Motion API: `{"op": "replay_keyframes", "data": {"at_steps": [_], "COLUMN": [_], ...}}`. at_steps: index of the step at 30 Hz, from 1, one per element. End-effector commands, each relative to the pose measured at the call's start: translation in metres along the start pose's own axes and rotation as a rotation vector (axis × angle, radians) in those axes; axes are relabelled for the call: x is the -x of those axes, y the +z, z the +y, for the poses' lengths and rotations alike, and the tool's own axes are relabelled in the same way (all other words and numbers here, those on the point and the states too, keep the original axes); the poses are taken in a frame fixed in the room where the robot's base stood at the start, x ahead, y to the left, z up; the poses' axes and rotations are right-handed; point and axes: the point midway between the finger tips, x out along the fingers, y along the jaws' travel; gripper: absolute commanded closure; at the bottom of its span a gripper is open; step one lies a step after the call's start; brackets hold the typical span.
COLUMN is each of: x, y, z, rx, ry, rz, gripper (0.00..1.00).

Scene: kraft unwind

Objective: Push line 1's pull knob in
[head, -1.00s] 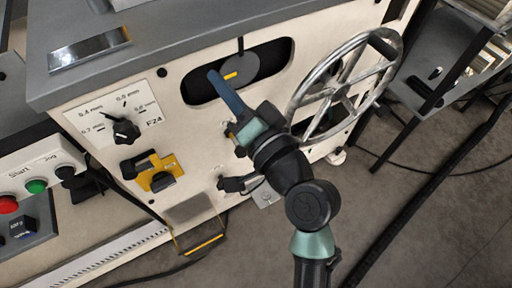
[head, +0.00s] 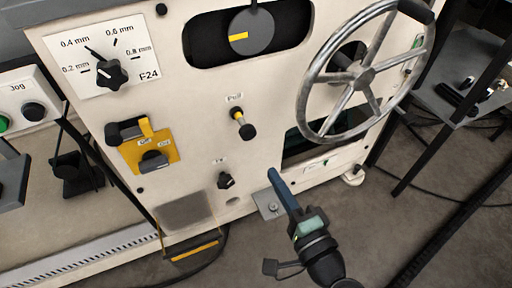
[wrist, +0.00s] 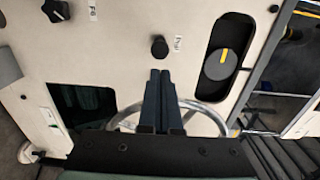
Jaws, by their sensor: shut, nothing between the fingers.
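The pull knob (head: 243,127) is a black knob on a yellow-banded stem, standing out from the cream panel under a small "Pull" label. The wrist view shows its black end (wrist: 159,47) just beyond my fingertips. My gripper (head: 273,174) is below and to the right of the knob in the head view, apart from it. Its fingers, also in the wrist view (wrist: 160,76), are shut together with nothing between them. I cannot read a line number by the knob.
A spoked handwheel (head: 366,75) stands out to the right. Above is a slot with a round dial (head: 251,32). A small black knob (head: 226,181) sits below. A yellow-plated switch (head: 153,156) and a thickness selector (head: 111,74) are at left.

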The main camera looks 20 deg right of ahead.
Motion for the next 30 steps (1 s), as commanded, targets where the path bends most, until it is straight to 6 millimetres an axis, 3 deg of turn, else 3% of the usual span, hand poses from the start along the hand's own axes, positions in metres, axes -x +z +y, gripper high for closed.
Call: {"op": "replay_keyframes", "data": {"at_steps": [6,13,19,30], "x": [-0.05,-0.087,-0.1,-0.102], "y": [0.001,0.0,0.0,0.0], "z": [0.0,0.001,0.0,0.0], "rx": [0.003,0.003,0.002,0.002], "ry": [-0.004,-0.002,-0.001,0.0], "rz": [-0.003,-0.002,0.0,-0.001], "gripper": [1.0,1.0,1.0,1.0]}}
